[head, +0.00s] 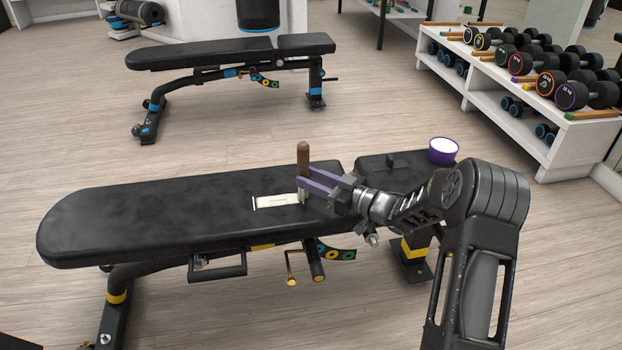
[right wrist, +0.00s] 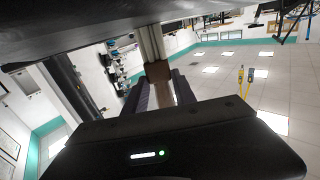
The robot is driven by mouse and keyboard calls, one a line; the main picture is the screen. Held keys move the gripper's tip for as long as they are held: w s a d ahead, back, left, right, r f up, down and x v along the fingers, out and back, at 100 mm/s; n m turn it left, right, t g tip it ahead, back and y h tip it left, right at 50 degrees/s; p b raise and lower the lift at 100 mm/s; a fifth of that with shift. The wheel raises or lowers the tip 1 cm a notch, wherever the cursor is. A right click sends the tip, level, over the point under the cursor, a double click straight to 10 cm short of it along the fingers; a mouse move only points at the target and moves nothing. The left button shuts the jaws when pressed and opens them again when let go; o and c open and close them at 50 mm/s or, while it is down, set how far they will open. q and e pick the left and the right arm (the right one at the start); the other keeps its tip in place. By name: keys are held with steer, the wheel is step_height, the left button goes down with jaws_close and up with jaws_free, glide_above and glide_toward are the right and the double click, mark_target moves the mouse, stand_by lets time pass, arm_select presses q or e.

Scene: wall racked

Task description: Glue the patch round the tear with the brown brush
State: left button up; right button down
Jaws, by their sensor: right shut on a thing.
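The brown brush (head: 303,158) stands about upright, handle up, over the black padded bench (head: 130,215). My right gripper (head: 310,185) is shut on its handle. In the right wrist view the brown handle (right wrist: 160,84) sits between the purple fingers, and the pale bristles (right wrist: 152,44) reach the dark bench pad, seemingly touching it. A pale rectangular strip (head: 272,201), which looks like the tear area or its patch, lies on the pad just left of the brush's lower end. I cannot make out the tear itself or any glue. My left gripper is out of view.
A purple tub with a white top (head: 443,152) stands on the bench's seat part, right of the gripper. A small dark item (head: 391,160) lies near it. Another bench (head: 230,52) stands behind, and a white dumbbell rack (head: 480,85) at the right. The floor between is clear.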

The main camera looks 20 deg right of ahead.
step_height(320, 180, up, 7)
steer(key=p, duration=0.5)
